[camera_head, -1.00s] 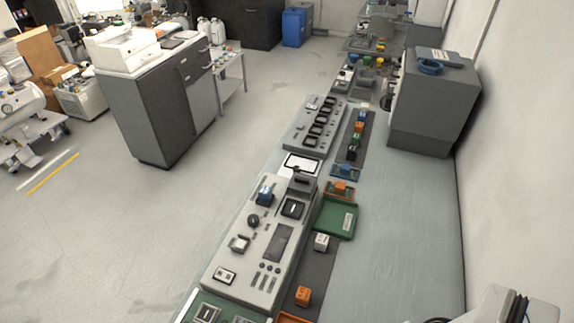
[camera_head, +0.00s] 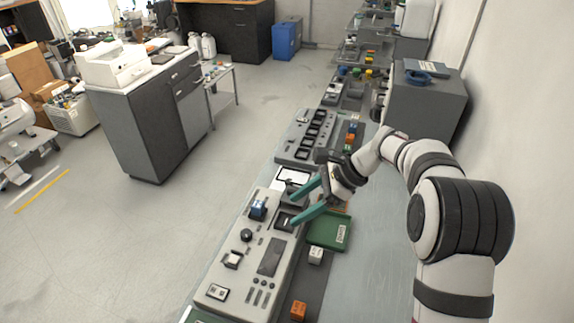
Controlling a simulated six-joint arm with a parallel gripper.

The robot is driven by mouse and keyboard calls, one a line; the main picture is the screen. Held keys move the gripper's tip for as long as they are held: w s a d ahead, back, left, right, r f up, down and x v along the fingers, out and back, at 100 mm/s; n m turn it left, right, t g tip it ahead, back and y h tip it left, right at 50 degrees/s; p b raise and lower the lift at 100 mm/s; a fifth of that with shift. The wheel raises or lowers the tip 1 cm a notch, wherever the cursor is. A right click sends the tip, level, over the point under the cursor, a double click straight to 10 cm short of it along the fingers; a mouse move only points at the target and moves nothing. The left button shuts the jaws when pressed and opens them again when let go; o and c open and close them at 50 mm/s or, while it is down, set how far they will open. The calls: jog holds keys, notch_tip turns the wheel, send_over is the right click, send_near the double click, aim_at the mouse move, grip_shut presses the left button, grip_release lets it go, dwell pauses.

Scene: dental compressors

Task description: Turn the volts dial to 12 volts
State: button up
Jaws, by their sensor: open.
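A light grey control panel (camera_head: 233,270) lies along the front of the bench. A round black knob (camera_head: 246,235) sits on it and looks like a dial. Its markings are too small to read, so I cannot tell whether it is the volts dial or where it is set. My gripper (camera_head: 279,208) has two long teal fingers, spread apart with nothing seen between them. It reaches in from the right, over the panel's far end. The fingertips are to the upper right of the knob and appear apart from it. The fingers partly cover a dark square inset (camera_head: 284,221).
A second panel (camera_head: 306,136) lies beyond. A grey cabinet (camera_head: 430,105) stands by the wall.

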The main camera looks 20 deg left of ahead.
aim_at(246, 233)
jog(key=shift+m, duration=0.5)
jog(key=x, duration=0.6)
jog(key=w+x, duration=0.1)
jog(key=x, duration=0.5)
jog(key=w+x, duration=0.1)
jog(key=x, duration=0.5)
jog(key=shift+w+a+f, duration=0.15)
jog(key=shift+a+f, duration=0.1)
jog(key=shift+a, duration=0.4)
grip_shut()
